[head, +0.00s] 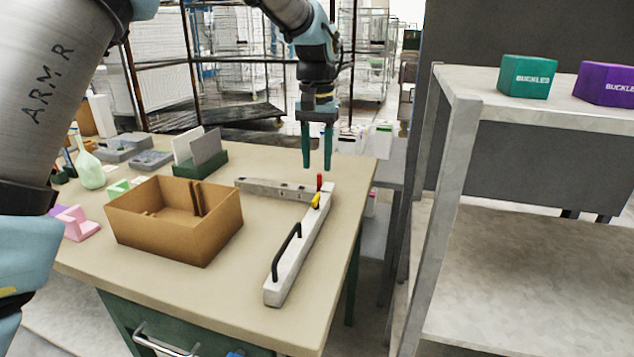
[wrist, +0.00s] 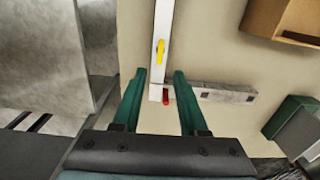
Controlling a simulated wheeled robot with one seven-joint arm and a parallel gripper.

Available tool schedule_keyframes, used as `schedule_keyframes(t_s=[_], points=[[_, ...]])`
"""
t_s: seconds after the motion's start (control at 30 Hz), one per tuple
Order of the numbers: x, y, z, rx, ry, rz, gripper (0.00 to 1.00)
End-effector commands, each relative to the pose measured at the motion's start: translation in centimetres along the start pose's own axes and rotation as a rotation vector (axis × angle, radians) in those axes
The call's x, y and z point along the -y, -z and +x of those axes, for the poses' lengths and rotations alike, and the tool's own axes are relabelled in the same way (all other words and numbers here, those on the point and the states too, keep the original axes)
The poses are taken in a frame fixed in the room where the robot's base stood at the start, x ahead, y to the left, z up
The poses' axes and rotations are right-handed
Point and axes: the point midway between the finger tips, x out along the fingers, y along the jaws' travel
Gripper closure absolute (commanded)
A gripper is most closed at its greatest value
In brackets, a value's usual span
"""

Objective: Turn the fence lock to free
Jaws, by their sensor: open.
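The fence is a pale bar (head: 300,255) with a black handle (head: 284,251), lying on the table. A small yellow lever (head: 316,200) sits on top of it near its far end, and a red lever (head: 319,182) stands at that end. I cannot tell which lever is the fence lock. Both also show in the wrist view, yellow (wrist: 161,51) and red (wrist: 166,96). My gripper (head: 317,165) is open and empty, pointing down above the red lever. In the wrist view the red lever appears between my green fingers (wrist: 160,80), with the yellow lever beyond them.
A grey rail (head: 270,188) meets the fence's far end at a right angle. A brown open box (head: 160,245) and a green holder with panels (head: 203,165) stand to the left. A metal shelf (head: 465,90) stands right of the table (head: 200,290).

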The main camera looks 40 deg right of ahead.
Motion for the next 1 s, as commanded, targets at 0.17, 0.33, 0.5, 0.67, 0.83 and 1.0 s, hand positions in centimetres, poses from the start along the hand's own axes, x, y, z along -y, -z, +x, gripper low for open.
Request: schedule_keyframes(t_s=[0.17,0.33,0.5,0.67,0.83,1.0], points=[[0.0,0.0,-2.1,-0.001,0.000,0.000,0.57],[0.0,0.0,-2.8,0.000,0.000,0.000,0.57],[0.0,0.0,-2.8,0.001,0.000,0.000,0.57],[0.0,0.0,-2.8,0.001,0.000,0.000,0.57],[0.0,0.0,-2.8,0.001,0.000,0.000,0.57],[-0.1,0.0,-2.8,0.001,0.000,0.001,0.57]])
